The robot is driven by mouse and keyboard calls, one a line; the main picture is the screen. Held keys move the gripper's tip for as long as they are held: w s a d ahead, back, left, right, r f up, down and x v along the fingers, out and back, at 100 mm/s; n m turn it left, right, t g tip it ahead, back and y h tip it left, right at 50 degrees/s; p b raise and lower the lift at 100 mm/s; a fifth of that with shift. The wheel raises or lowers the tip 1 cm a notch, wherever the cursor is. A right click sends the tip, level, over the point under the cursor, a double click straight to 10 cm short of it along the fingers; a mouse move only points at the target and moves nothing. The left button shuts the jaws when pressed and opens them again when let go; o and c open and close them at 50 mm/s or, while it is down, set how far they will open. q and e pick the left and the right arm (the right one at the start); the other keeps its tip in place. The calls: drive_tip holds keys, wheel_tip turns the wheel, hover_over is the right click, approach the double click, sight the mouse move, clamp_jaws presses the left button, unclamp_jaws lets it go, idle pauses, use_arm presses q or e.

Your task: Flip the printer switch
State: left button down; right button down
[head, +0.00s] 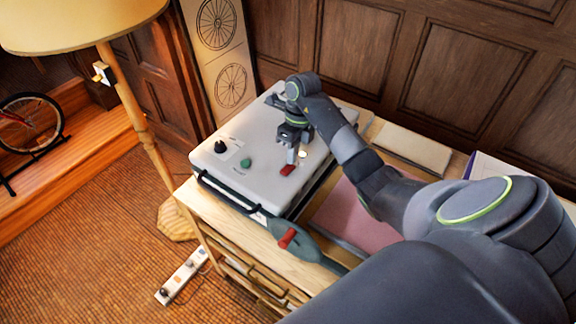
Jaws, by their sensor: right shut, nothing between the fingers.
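The printer (222,168) is a pale grey box with a black front handle, standing on a wooden cabinet. Its top carries a dark round knob (220,147), a green button (246,163) and a red switch (288,169). My right gripper (291,158) is shut and empty, pointing down over the printer top. Its fingertips are right at the red switch; I cannot tell whether they touch it. The gripper partly hides the area behind the switch. My left gripper is not in view.
A dark green tool with a red part (287,238) lies at the cabinet's front edge. A pink mat (358,216) and a pale flat block (413,149) lie to the right. A lamp (140,105) stands left, and a power strip (181,276) lies on the floor.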

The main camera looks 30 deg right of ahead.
drive_tip(key=a+p+v, duration=0.1)
drive_tip(key=p+v, duration=0.4)
drive_tip(key=v, duration=0.1)
drive_tip(key=shift+s, duration=0.3)
idle(0.4)
